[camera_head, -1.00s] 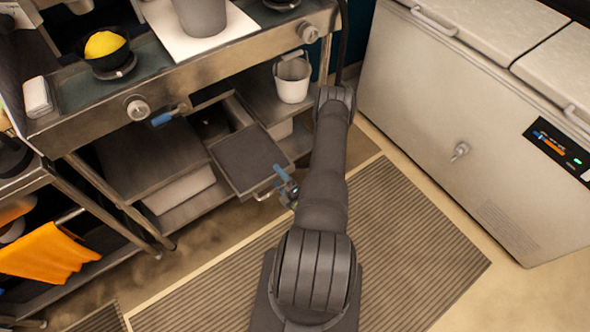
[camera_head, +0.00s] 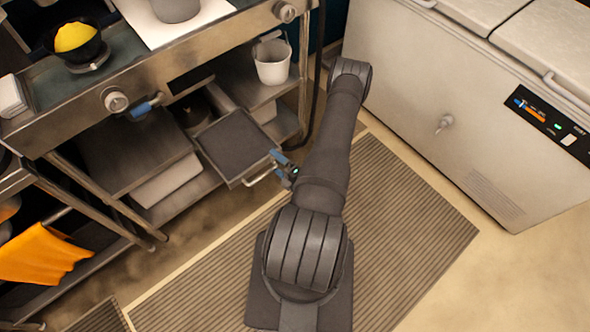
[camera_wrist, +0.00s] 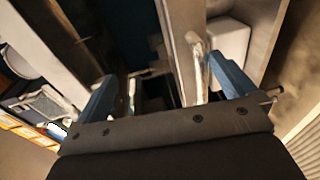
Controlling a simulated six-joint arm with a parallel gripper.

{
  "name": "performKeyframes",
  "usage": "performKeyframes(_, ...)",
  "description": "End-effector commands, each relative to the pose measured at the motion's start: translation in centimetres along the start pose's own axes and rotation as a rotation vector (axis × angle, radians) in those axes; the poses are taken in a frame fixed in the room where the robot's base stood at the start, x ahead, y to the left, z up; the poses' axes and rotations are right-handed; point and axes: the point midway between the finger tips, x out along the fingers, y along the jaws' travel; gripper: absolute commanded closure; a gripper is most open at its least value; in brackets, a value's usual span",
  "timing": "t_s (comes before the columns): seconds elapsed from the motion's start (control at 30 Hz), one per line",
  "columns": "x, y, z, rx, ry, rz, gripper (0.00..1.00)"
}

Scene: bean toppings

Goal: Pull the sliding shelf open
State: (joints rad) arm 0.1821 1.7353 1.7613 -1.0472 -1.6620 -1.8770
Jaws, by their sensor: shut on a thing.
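The sliding shelf (camera_head: 236,143) is a dark flat tray with a metal rim under the steel counter. In the head view it sticks out part way from the lower opening. A thin metal handle (camera_head: 262,177) runs along its front edge. My gripper (camera_head: 283,166) has blue fingers and is shut on this handle at the shelf's front right corner. In the wrist view, my gripper (camera_wrist: 160,68) shows both blue fingers, and a bright metal bar (camera_wrist: 196,68) lies close against the right one. The exact contact is partly hidden.
A white bucket (camera_head: 272,62) stands on the rack to the right of the shelf. The counter (camera_head: 190,62) carries a bowl with a yellow item (camera_head: 74,38). A chest freezer (camera_head: 440,85) stands at the right. Floor around the ribbed mat (camera_head: 400,230) is clear.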

Motion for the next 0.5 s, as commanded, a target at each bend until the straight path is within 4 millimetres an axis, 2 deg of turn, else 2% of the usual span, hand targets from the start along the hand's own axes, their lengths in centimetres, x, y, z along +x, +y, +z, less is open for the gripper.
performKeyframes(0.07, -0.7, 0.2, 0.1, 0.002, -0.006, 0.01, 0.2)
performKeyframes(0.1, -0.9, 0.1, 0.1, 0.002, -0.005, 0.01, 0.37)
performKeyframes(0.13, -1.1, 0.0, 0.1, 0.001, -0.006, 0.009, 0.6)
performKeyframes(0.17, -1.3, -0.1, 0.1, 0.001, -0.006, 0.009, 0.67)
performKeyframes(0.5, -3.6, -0.9, -0.2, 0.003, -0.004, 0.004, 0.67)
